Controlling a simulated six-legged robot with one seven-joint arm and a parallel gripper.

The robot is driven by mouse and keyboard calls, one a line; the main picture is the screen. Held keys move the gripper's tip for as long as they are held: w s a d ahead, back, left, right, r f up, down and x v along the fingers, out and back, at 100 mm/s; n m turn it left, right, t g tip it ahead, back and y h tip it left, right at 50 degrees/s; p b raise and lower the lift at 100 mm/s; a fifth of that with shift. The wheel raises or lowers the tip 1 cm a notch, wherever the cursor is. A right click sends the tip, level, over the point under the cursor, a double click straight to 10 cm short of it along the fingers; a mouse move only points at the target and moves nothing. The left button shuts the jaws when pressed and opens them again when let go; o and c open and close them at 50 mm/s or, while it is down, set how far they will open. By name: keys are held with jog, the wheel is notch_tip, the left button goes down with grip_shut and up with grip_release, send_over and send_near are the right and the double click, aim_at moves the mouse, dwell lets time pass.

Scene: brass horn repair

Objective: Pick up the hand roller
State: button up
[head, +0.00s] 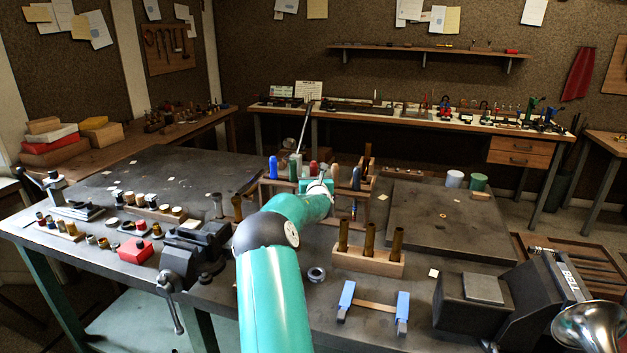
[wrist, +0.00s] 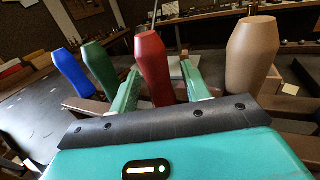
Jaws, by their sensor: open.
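A row of upright tool handles stands in a wooden rack (head: 266,192). In the wrist view they are a blue handle (wrist: 72,75), a green handle (wrist: 99,68), a red handle (wrist: 152,65) and a tan handle (wrist: 251,55). My gripper (wrist: 160,70) is open, with one teal finger on each side of the red handle's lower part. I cannot tell if either finger touches it. The handles' lower ends are hidden, so I cannot tell by sight which one is the hand roller. In the head view my arm partly covers the rack.
A wooden block with brass tubes (head: 370,262) and a blue-ended stand (head: 374,306) are in front of the rack. A vise (head: 195,255) is at left, and a raised dark plate (head: 445,222) at right. The tabletop at back left is mostly clear.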

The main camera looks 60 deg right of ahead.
jog(key=shift+c, duration=0.5)
jog(key=shift+r, duration=0.1)
grip_shut()
